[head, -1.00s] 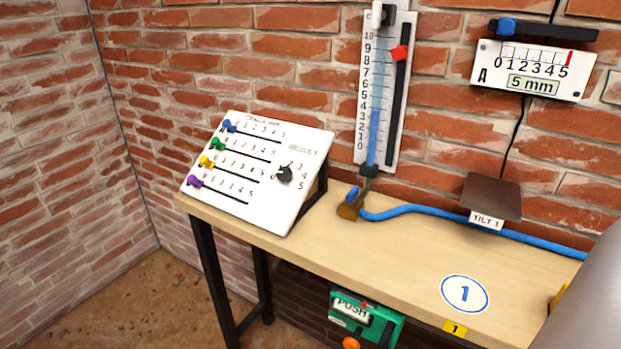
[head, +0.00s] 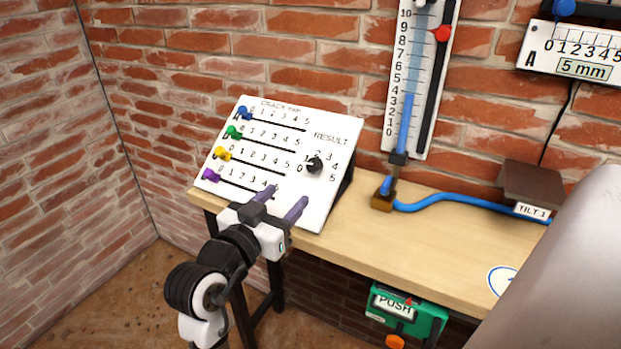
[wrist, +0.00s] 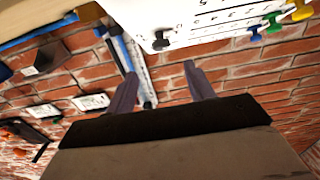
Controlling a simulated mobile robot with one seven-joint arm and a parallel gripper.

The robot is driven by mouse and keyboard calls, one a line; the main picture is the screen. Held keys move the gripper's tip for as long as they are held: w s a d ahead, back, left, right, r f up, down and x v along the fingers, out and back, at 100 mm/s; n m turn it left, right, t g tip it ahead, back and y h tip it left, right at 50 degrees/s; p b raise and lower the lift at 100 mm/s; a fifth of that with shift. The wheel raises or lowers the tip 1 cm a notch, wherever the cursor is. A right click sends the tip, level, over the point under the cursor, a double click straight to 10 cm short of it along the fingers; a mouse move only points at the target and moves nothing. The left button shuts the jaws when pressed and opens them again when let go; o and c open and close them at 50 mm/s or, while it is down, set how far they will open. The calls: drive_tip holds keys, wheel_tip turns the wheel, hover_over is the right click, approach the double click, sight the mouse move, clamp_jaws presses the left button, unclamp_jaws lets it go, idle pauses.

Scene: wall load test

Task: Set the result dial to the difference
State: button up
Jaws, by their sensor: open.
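The result dial (head: 314,165) is a small black knob with a white mark, at the right of a tilted white panel (head: 318,214). Numbers 0 to 5 ring it, and its mark seems to point left, near 0 or 1. Blue (head: 244,113), green (head: 233,132), yellow (head: 222,153) and purple (head: 210,175) sliders sit at the left ends of their slots. My gripper (head: 284,196) is open and empty, in front of the panel's lower edge, below the dial. The wrist view shows its two purple fingers (wrist: 158,88) apart, with the dial (wrist: 160,40) beyond them.
A blue liquid gauge (head: 408,100) with a red marker (head: 442,34) hangs on the brick wall. A display reading 5 mm (head: 583,66) is at upper right. A blue hose (head: 450,202) crosses the wooden table (head: 400,236). A green PUSH box (head: 408,310) hangs below the table.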

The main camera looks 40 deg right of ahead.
sight(312, 168)
drive_tip(key=p+x, duration=0.2)
drive_tip(key=x, duration=0.8)
drive_tip(key=shift+a+r, duration=0.1)
drive_tip(key=shift+r, duration=0.05)
drive_tip(key=shift+p+x, duration=0.3)
drive_tip(key=shift+x, duration=0.55)
drive_tip(key=shift+w, duration=0.1)
drive_tip(key=c, duration=1)
